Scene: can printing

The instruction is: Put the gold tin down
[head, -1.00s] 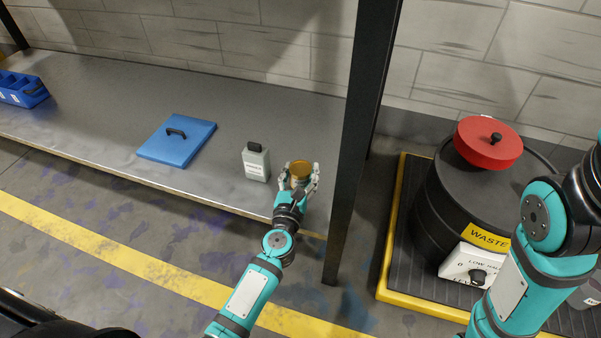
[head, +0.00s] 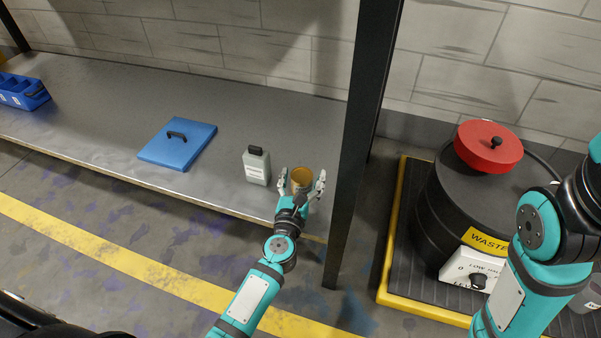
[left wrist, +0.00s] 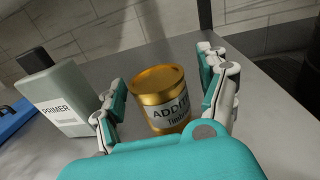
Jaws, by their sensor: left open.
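The gold tin (head: 301,177) stands upright on the grey metal bench (head: 262,108), near its right end beside the dark post. In the left wrist view the tin (left wrist: 160,98) shows a grey label reading "ADDIT…", partly cut off. My left gripper (head: 302,183) is open, with one finger on each side of the tin. In the left wrist view there are gaps between the fingers (left wrist: 166,92) and the tin. The base of the tin is partly hidden by my gripper. My right gripper is out of view; only part of that arm shows at the right edge.
A grey primer bottle (head: 256,168) stands just left of the tin. A blue lid with a black handle (head: 190,149) lies further left, and a blue bin (head: 20,94) is at the far left. A dark post (head: 357,140) rises close right. A black waste drum (head: 432,215) stands beyond.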

